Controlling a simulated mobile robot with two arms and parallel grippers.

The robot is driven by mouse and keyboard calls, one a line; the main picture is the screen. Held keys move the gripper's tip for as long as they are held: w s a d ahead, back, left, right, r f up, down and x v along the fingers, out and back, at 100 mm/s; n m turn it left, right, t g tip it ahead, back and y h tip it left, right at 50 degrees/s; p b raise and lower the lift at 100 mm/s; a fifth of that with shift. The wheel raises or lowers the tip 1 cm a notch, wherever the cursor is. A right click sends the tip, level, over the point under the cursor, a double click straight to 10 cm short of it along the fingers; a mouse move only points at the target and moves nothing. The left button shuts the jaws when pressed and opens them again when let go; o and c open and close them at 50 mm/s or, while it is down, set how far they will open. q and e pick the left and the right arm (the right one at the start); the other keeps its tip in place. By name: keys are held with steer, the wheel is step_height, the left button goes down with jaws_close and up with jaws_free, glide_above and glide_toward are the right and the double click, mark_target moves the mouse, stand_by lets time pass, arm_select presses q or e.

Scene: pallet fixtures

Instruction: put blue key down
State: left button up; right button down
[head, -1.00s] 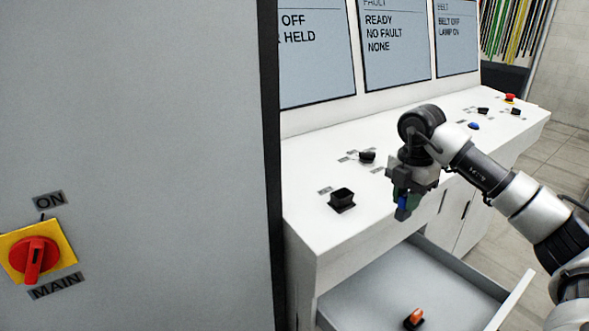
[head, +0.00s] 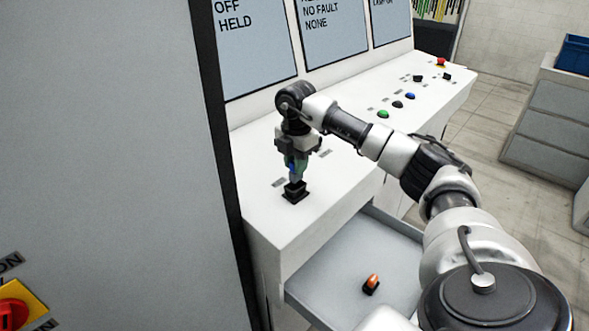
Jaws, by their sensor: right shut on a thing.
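The blue key (head: 292,168) shows as a small blue patch between the fingers of my right gripper (head: 296,165). The right gripper is shut on it and points down, directly above a small black square holder (head: 295,192) on the white console top (head: 262,215). The key's lower end is close to the holder's opening; I cannot tell whether it touches or is inside. The fingers hide most of the key. My left gripper is not in view.
An open drawer (head: 335,283) below the console holds an orange-topped black item (head: 371,284). A green button (head: 383,114), a blue button (head: 409,97) and a red button (head: 441,62) sit farther along the console. A grey cabinet (head: 110,150) stands close at left.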

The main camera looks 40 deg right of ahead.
mark_target(296, 177)
step_height(296, 177, down, 4)
steer(key=shift+r+p, duration=0.2)
steer(key=shift+p, duration=0.8)
steer(key=shift+f, duration=0.3)
steer(key=shift+f, duration=0.2)
steer(key=c, duration=1)
jaws_free()
